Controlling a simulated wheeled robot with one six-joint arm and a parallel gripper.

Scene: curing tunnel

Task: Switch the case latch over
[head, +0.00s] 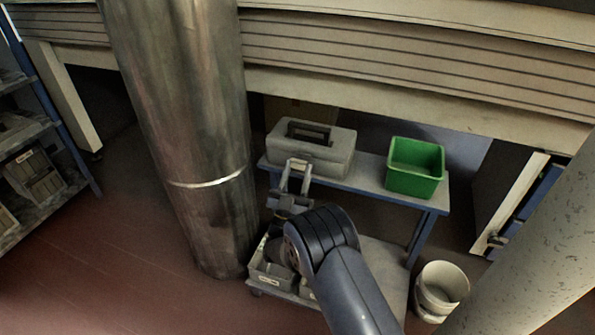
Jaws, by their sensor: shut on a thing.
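A grey case (338,155) with a dark handle on its lid stands on the left part of a blue-framed cart's top (375,187). My gripper (298,166) is at the case's front face, left of its middle, with its fingertips against it. It is shut on the case latch, which the fingers hide. I cannot tell which way the latch stands. The case lid looks closed.
A green bin (415,168) stands right of the case on the cart. Grey bins (270,272) sit on the lower shelf. A thick metal column (190,130) rises close on the left. A white bucket (440,288) stands at the right. Open floor lies left.

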